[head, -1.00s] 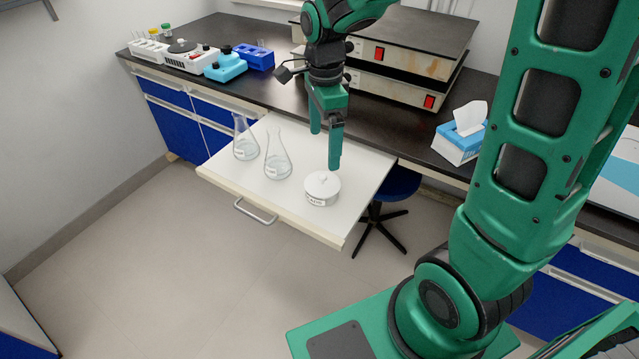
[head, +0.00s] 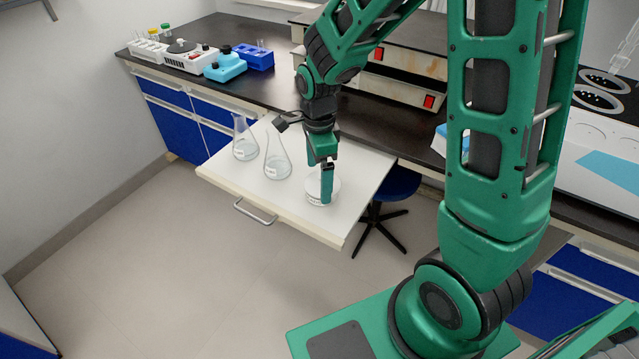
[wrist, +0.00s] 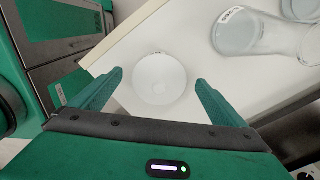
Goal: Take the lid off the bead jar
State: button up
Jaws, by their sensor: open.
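In the wrist view my gripper (wrist: 155,88) is open, one finger to each side of the lid with gaps. Whether the fingertips reach lid height cannot be told.
Two glass flasks (head: 277,163) stand left of the jar on the pull-out shelf (head: 230,180); they also show in the wrist view (wrist: 237,32). The shelf's front edge is close to the jar. Stacked instruments (head: 400,85) stand on the dark bench behind.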

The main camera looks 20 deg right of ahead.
jog(key=shift+f, duration=0.35)
jog(key=shift+c, duration=0.3)
jog(key=c, duration=1.1)
